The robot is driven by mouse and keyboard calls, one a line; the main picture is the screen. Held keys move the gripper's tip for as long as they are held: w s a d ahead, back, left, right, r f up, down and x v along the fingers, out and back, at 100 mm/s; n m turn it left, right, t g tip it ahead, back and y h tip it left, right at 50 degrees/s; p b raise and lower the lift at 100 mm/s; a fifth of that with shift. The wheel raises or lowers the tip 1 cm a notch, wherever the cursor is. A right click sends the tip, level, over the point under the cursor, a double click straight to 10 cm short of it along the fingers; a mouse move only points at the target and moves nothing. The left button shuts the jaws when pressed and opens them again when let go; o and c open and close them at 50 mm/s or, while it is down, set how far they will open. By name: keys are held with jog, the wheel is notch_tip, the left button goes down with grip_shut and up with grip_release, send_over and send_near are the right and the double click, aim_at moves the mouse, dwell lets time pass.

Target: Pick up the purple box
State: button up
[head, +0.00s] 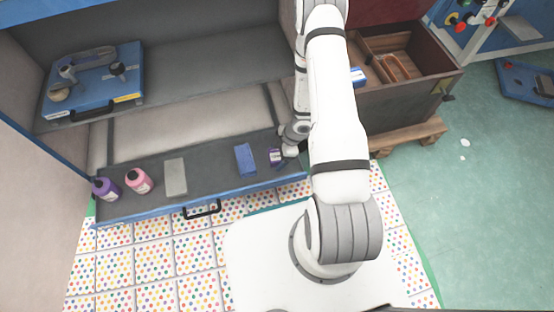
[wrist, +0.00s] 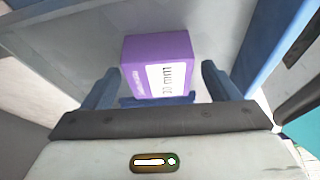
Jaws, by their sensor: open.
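The purple box (wrist: 158,65) stands on the grey shelf between the two blue fingers of my gripper (wrist: 158,88) in the wrist view. It carries a white label with dark print on its right side. My gripper is open, with a finger on each side of the box and visible gaps between fingers and box. In the head view the purple box (head: 275,157) is a small patch beside my gripper (head: 280,156), near the right end of the lower shelf, partly hidden by the gripper.
On the same lower shelf (head: 215,160) stand a blue box (head: 245,160), a grey block (head: 175,177), a pink bottle (head: 138,181) and a purple bottle (head: 106,188). A blue case (head: 95,85) sits on the upper shelf. A brown crate (head: 405,95) stands to the right.

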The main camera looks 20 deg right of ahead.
jog(key=shift+a+f, duration=0.1)
jog(key=shift+f, duration=0.2)
jog(key=shift+r, duration=0.1)
jog(key=shift+c, duration=0.2)
jog(key=c, duration=1.1)
notch_tip(320, 180, up, 28)
jog(key=p, duration=1.6)
jog(key=shift+p, duration=0.3)
